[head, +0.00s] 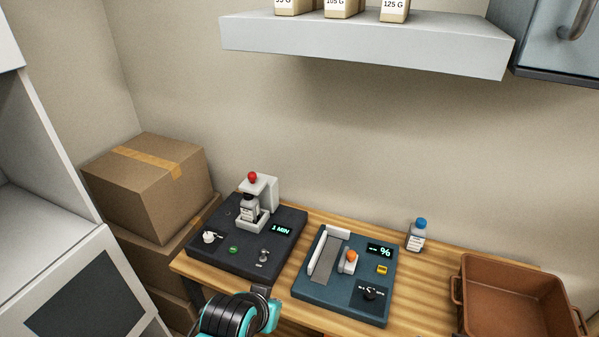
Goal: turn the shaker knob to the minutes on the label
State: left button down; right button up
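The shaker (246,238) is a dark box at the left of the wooden table. Its lit display (282,230) reads 1 MIN. A pale knob (209,238) sits at its left front, a green button (233,250) and a small grey switch (264,255) along its front. A small bottle (249,208) with a dark cap stands in the white holder, under a red ball-topped part (252,176). Its label is too small to read. My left arm, teal and black, shows at the bottom edge in front of the shaker; its fingers cannot be made out. My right gripper is out of view.
A teal device (325,309) with a % display stands right of the shaker. A blue-capped bottle (417,235) stands behind it, and a brown tray (512,296) at the right. Cardboard boxes (150,185) stand left. A grey shelf (365,50) overhangs the back.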

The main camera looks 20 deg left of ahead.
aim_at(208, 237)
jog(key=j+u, duration=0.1)
jog(key=u, duration=1.25)
jog(key=i+j+z, duration=0.25)
jog(key=z, duration=0.2)
jog(key=i+j+z, duration=0.2)
jog(key=j+z, duration=0.2)
